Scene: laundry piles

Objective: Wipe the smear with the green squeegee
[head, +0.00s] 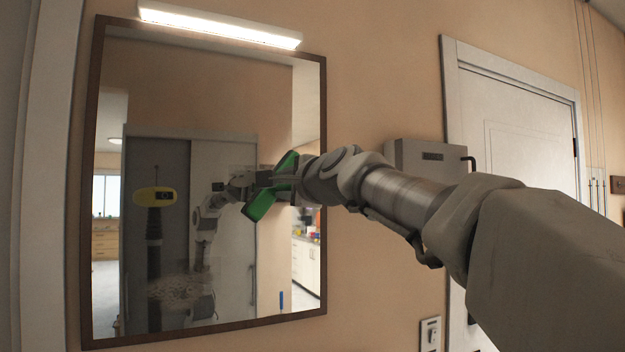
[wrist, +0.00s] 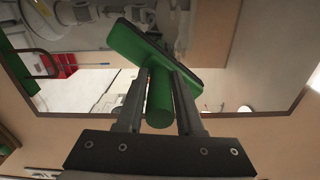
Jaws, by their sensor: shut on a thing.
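The green squeegee (head: 260,205) is in my gripper (wrist: 161,90). In the wrist view its handle (wrist: 160,100) is between the two fingers, and its wide head (wrist: 148,44) lies tilted beyond the fingertips. My gripper is shut on the handle. In the head view the squeegee is in front of the right part of the mirror (head: 322,130); whether it touches the glass I cannot tell. The smear (head: 180,288) is a pale, speckled patch low on the mirror, left of and below the squeegee.
A brown frame (head: 94,200) surrounds the mirror, with a lit lamp (head: 220,25) above it. A grey box (head: 425,157) is on the wall to the right, beside a white door (head: 530,135). The mirror reflects my body and the room. The glass between squeegee and smear looks clear.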

